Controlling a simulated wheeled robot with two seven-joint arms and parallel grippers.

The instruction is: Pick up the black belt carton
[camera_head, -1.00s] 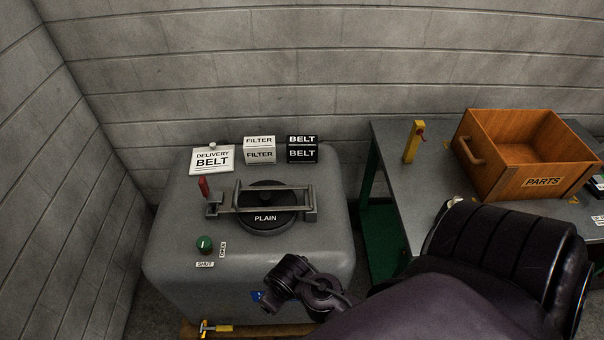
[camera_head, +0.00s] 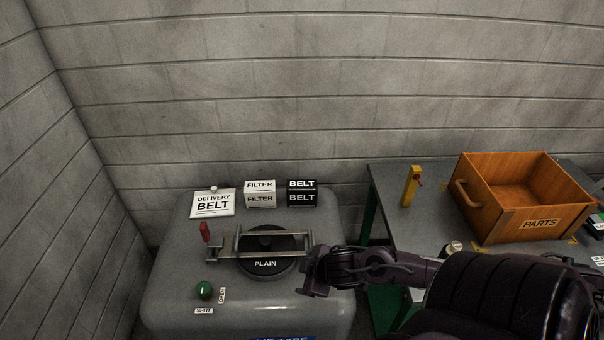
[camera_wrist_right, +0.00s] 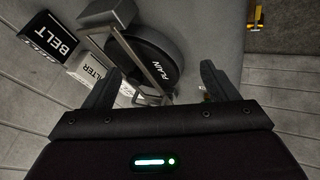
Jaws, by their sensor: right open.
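The black belt carton (camera_head: 301,194), lettered BELT in white, stands at the back of the grey machine top, just right of the white filter carton (camera_head: 260,194). In the right wrist view the black carton (camera_wrist_right: 60,42) is at the upper left, outside the jaws, with the filter carton (camera_wrist_right: 92,72) nearer. My right gripper (camera_head: 308,278) is over the right side of the machine, in front of the carton and apart from it. In the right wrist view its two fingers (camera_wrist_right: 158,82) are spread with nothing held between them. My left gripper is not in view.
The round PLAIN lid (camera_head: 266,262) with its metal clamp bar and red-handled lever (camera_head: 205,232) lies in front of the cartons. A side table (camera_head: 400,250) holds a wooden PARTS box (camera_head: 500,228) and a yellow post (camera_head: 410,186).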

